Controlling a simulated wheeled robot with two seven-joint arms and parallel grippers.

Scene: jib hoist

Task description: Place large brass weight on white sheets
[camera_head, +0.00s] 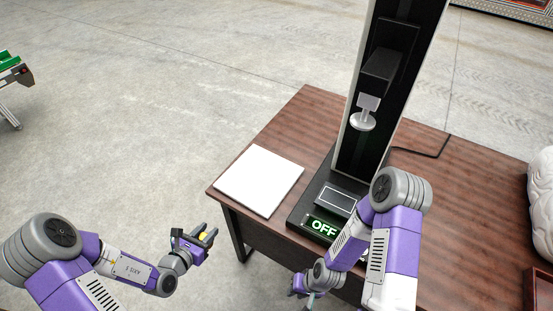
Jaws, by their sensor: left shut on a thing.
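The white sheets (259,181) lie as a flat, bare stack at the left front corner of the brown wooden table. My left gripper (205,238) is shut on the brass weight (209,235), a small yellow piece mostly hidden between the fingers. It holds the weight off the table, in front of and below the sheets in the picture, beyond the table's left front edge. My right gripper (302,289) is low at the table's front edge, partly hidden by its own arm; its fingers are too unclear to tell open from shut.
A tall black press-like stand (385,90) with a silver round head (363,121) rises from the table. Its base carries a display reading OFF (324,228). A white cushion-like bag (542,205) is at the right edge. The table (455,215) is clear right of the stand.

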